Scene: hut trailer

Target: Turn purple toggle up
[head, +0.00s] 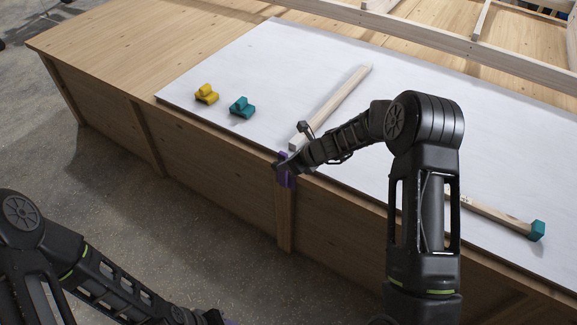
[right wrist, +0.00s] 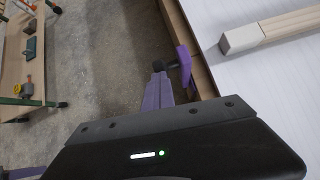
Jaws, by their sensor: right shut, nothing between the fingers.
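The purple toggle (head: 290,179) is on the front edge of the workbench, below the end of a wooden bar. In the right wrist view the purple toggle (right wrist: 185,64) stands beside the board's edge, with a dark round part on its left. My right gripper (head: 281,167) is at the toggle and partly hides it in the head view. Its purple fingers (right wrist: 158,90) are shut and empty, with their tips close to the dark part; I cannot tell whether they touch. My left gripper (head: 218,318) is at the bottom edge, mostly cut off.
A white board (head: 235,70) covers much of the workbench. It carries a yellow block (head: 206,94), a teal block (head: 242,108), a wooden bar (head: 335,103) and a teal-tipped stick (head: 500,216). Concrete floor (head: 110,205) lies open in front.

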